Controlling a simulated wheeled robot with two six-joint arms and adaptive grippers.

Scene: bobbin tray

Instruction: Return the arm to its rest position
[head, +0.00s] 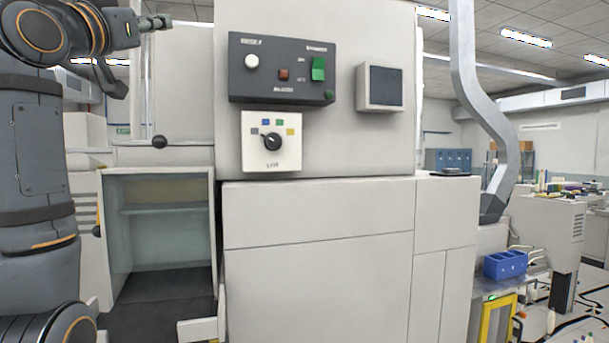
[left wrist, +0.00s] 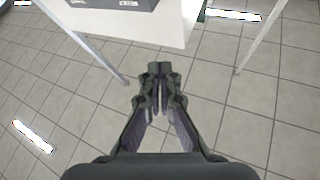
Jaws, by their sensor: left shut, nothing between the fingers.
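My left arm (head: 33,150) rises along the left edge of the head view and bends over at the top. My left gripper (head: 160,22) is at the top left of that view, pointing right, left of the machine's control panel. In the left wrist view the left gripper (left wrist: 159,72) is shut with its fingertips together, and nothing is between them. It touches nothing that I can see. My right gripper is not in view.
A white machine (head: 320,215) fills the middle, with a dark button panel (head: 270,92) and a rotary-switch plate (head: 283,160). An open compartment (head: 165,235) is at lower left. A blue bin (head: 505,265) stands at lower right. The left wrist view shows mostly tiles and light strips.

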